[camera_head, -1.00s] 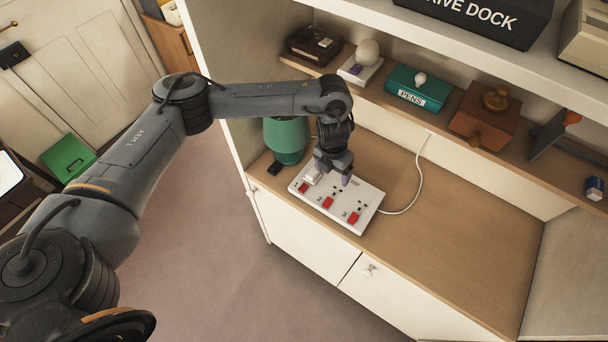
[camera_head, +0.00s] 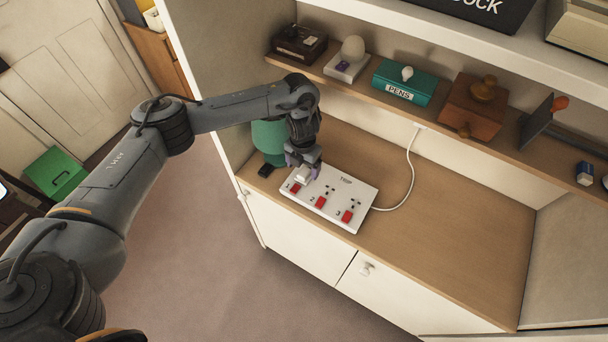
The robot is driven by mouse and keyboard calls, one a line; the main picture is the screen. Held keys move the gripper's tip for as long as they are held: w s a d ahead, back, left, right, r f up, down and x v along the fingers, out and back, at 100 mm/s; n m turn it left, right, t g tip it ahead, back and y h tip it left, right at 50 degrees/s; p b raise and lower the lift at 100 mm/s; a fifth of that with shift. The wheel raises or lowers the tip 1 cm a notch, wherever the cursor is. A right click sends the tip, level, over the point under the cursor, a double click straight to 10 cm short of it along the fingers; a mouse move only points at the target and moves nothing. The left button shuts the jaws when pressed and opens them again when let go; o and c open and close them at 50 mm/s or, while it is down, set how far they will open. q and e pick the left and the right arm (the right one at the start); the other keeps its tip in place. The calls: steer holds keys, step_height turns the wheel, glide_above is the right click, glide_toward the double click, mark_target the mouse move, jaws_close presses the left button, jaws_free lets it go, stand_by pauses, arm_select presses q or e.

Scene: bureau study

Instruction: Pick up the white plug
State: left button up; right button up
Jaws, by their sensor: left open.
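The white plug (camera_head: 302,174) sits at the left end of a white power strip (camera_head: 342,211), over its first socket. The strip lies on the wooden desk top and has several red switches; its other sockets look empty. My left gripper (camera_head: 303,170) is open and points down at the plug, its purple-tipped fingers close around or beside it. I cannot tell whether the fingers touch the plug, as they partly hide it. My right gripper is not in view.
A green pot (camera_head: 269,139) stands just behind my gripper, beside a small black object (camera_head: 265,171). A white cable (camera_head: 411,170) runs from the strip to the back wall. A shelf above holds a teal pens box (camera_head: 404,83) and a wooden box (camera_head: 470,108). The desk's right side is clear.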

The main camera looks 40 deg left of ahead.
mark_target(303, 173)
arm_select(q)
steer(key=shift+s+f, duration=0.1)
steer(key=shift+f, duration=1.95)
steer(key=shift+d, duration=0.1)
steer(key=shift+c, duration=0.5)
steer(key=c, duration=1.1)
steer(key=shift+o, duration=0.2)
steer(key=shift+r, duration=0.1)
